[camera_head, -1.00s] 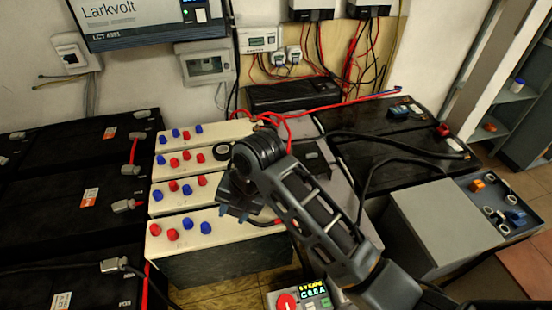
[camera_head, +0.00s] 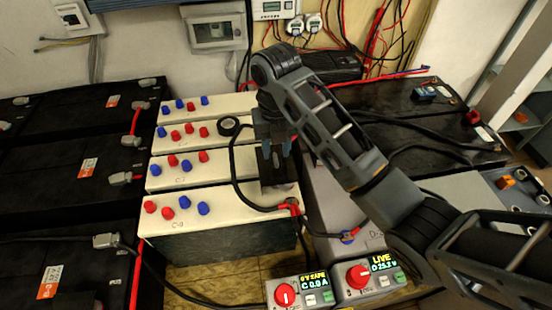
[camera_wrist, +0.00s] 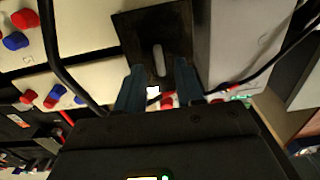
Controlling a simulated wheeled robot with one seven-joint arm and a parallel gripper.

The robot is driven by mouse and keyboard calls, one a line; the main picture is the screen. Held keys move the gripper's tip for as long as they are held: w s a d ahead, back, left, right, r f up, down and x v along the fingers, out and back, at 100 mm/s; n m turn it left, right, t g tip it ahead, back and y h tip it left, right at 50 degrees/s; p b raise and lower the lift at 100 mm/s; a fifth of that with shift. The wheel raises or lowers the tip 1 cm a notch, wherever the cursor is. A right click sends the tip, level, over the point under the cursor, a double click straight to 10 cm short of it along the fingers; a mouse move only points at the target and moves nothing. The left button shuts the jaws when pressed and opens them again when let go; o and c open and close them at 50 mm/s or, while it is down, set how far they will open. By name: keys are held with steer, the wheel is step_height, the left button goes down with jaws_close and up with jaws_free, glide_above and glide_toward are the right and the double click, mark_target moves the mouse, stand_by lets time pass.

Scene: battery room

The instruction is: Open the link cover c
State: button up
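The black link cover (camera_head: 279,180) lies across the right end of the cream battery blocks in the head view. I cannot read a letter on it. In the wrist view the cover (camera_wrist: 133,35) is a dark plate with a pale upright grip (camera_wrist: 158,60) in its middle. My gripper (camera_head: 276,152) points down over the cover in the head view. In the wrist view my gripper (camera_wrist: 160,78) has its two blue-grey fingers apart, one on each side of the grip's line, with nothing clamped between them. I cannot tell whether the fingertips touch the cover.
A black cable (camera_head: 235,170) loops left of the cover to a red terminal (camera_head: 290,207). Red and blue caps (camera_head: 184,203) stand on the cream blocks (camera_head: 225,211). A roll of black tape (camera_head: 228,126) lies behind. Two control boxes (camera_head: 370,278) stand in front.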

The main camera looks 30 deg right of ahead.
mark_target(276, 166)
steer(key=shift+f+p, duration=0.35)
steer(key=shift+f, duration=0.9)
steer(key=shift+c, duration=0.4)
jaws_close()
